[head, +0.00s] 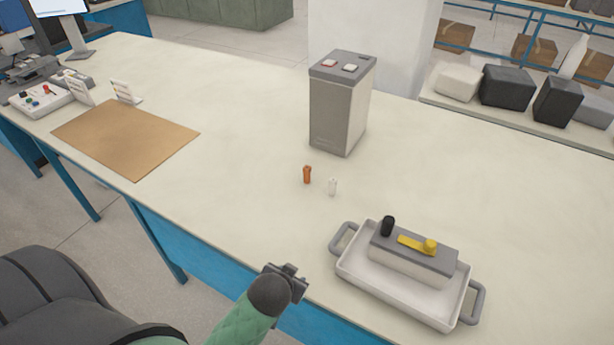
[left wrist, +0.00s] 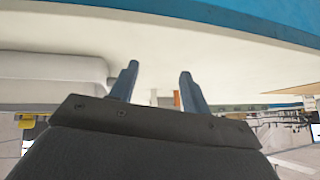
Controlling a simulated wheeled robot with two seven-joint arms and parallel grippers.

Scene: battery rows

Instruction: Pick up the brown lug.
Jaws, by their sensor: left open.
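The brown lug (head: 307,175) is a small orange-brown piece standing on the pale table, in front of the tall grey battery. A white lug (head: 332,187) stands just to its right. My left gripper (head: 292,274) is at the table's front edge, well short of the lug and to the left of the tray. It is open and empty. In the left wrist view its two fingers (left wrist: 157,80) are spread apart, and the brown lug (left wrist: 177,98) shows small and far off between them. My right gripper does not show.
A tall grey battery (head: 330,115) stands behind the lugs. A white tray (head: 352,272) with grey handles holds a low grey block (head: 410,256) with a black post and a yellow bar. A brown mat (head: 125,140) lies left. The table between gripper and lugs is clear.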

